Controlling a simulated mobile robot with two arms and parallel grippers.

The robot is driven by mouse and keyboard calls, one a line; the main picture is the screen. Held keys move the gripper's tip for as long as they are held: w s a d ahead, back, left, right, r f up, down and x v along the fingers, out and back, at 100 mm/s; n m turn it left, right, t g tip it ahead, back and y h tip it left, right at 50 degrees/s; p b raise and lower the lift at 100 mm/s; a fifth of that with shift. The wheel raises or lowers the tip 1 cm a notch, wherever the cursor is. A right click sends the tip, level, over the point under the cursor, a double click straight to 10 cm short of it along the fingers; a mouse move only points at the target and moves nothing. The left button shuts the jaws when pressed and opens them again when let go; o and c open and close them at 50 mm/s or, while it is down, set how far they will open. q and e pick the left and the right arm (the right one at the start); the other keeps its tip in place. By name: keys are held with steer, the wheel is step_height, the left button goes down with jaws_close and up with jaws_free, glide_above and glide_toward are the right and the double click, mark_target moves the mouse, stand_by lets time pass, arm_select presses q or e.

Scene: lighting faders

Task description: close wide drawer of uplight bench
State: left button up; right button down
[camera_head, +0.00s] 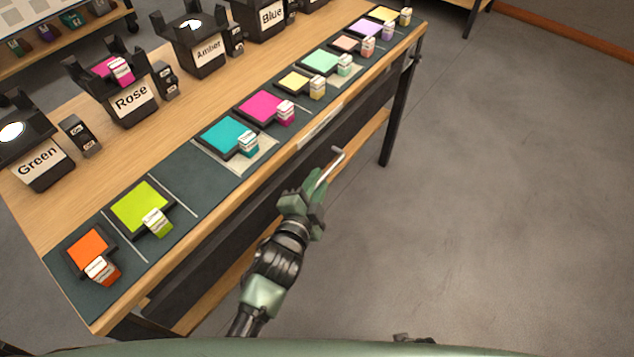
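The uplight bench (60,228) is a long wooden bench running from lower left to upper right. Under its front edge is a long dark drawer front (188,284), partly hidden by my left arm. A pale metal bar handle (330,167) stands out from the front. How far the drawer is out is hard to tell from this angle. My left gripper (314,196) is at the near end of the handle, with green fingers. Whether they grip the bar is not clear. Only a small dark part, perhaps of my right gripper, shows at the bottom edge.
Coloured gel swatches with small tagged blocks line a dark mat (178,165) on the bench top. Black labelled lamps, such as Rose (128,98) and Green (40,160), stand behind them. Dark legs (398,115) support the bench. The grey floor at right is clear.

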arm_select(q)
jaws_close()
stand_by(1.4)
